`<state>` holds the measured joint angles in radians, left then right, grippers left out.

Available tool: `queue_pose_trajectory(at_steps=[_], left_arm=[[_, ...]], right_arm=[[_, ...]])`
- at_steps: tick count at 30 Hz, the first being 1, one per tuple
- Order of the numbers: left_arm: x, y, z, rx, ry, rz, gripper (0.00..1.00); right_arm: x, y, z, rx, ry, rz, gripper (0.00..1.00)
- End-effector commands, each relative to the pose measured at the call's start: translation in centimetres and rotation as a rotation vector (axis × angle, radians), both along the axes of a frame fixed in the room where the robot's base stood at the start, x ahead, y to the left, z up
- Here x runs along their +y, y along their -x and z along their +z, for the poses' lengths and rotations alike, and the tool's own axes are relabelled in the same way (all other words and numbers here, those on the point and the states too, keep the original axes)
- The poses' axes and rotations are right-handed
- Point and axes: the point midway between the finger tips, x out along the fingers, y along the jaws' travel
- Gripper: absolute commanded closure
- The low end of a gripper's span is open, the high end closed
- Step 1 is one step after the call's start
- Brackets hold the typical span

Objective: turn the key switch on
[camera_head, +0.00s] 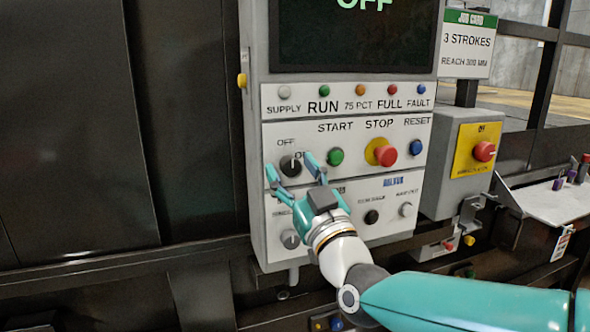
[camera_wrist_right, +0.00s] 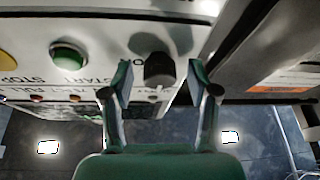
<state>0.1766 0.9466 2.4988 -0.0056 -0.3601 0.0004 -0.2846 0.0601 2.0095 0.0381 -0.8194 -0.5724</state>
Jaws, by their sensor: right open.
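The key switch (camera_head: 291,165) is a round black knob with a light mark, on the white control panel between the OFF and ON lettering. In the wrist view the dark knob (camera_wrist_right: 159,70) stands out from the panel. My right gripper (camera_head: 289,163) is open in front of it, with one finger on each side of the knob. In the wrist view the open fingers (camera_wrist_right: 158,72) show gaps on both sides of the knob, so no grip on it shows. My left gripper is in neither view.
A green START button (camera_head: 335,156), a red STOP button (camera_head: 386,155) on yellow and a blue RESET button (camera_head: 416,147) sit right of the switch. Lower knobs (camera_head: 290,239) lie below. The dark screen (camera_head: 352,40) above reads OFF. A red emergency button (camera_head: 484,151) is further right.

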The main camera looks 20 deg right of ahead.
Motion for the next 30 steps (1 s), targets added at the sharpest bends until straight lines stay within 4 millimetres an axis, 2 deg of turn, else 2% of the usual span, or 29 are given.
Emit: queue_pose_trajectory(at_steps=[2,12,13,22,30], left_arm=[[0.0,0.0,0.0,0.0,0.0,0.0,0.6],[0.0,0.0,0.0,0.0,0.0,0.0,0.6],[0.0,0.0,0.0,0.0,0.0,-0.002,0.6],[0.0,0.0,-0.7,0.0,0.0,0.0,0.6],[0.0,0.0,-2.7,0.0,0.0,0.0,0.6]], right_arm=[[0.0,0.0,0.0,0.0,0.0,0.0,0.41],[0.0,0.1,0.0,0.0,0.0,0.0,0.97],[-0.5,0.0,0.0,0.0,0.0,-0.003,1.0],[0.0,0.1,-0.2,0.0,-0.033,0.001,1.0],[0.2,0.1,-0.4,0.004,-0.171,0.001,1.0]])
